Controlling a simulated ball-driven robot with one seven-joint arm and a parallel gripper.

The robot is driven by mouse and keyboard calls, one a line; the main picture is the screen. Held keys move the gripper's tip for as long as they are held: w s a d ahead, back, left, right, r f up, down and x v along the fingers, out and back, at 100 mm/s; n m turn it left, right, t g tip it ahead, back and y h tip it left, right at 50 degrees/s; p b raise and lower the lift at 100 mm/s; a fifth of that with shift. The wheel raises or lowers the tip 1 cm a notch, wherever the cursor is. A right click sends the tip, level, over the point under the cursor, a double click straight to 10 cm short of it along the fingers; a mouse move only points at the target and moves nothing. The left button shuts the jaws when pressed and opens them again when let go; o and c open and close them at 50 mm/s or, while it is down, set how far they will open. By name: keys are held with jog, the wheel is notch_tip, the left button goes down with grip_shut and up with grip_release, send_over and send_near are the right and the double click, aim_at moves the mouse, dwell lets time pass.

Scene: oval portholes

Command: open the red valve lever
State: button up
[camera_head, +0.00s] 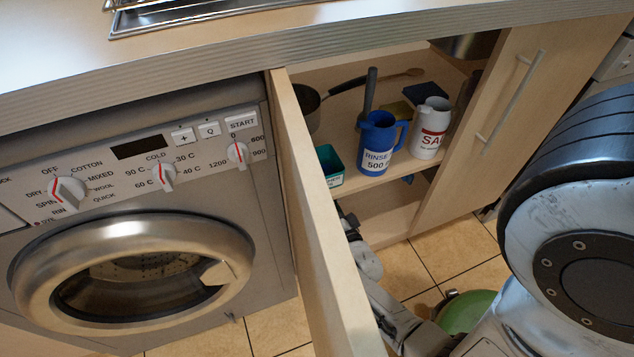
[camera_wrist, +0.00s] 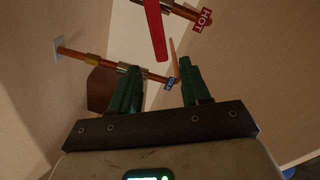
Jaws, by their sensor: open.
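The red valve lever (camera_wrist: 156,32) shows at the top of the wrist view. It is a flat red bar, lying across the line of the upper copper pipe (camera_wrist: 182,10), which carries a red HOT tag (camera_wrist: 203,19). Its upper end is cut off by the frame. My gripper (camera_wrist: 160,75) is open, with two green fingers apart and nothing held. The lever's lower end shows above the gap between the fingertips, and I see no contact. In the head view my arm reaches low into the cabinet; the lever is not visible there.
A lower copper pipe (camera_wrist: 80,56) with a blue tag (camera_wrist: 171,83) passes behind my left finger. The open cabinet door (camera_head: 322,220) stands beside my arm. A blue jug (camera_head: 380,143), white container (camera_head: 431,128) and green tub (camera_head: 330,164) sit on the shelf above.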

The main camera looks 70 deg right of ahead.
jog(key=b+x, duration=0.3)
jog(key=x, duration=0.6)
jog(key=shift+a, duration=0.1)
grip_shut()
dwell(0.4)
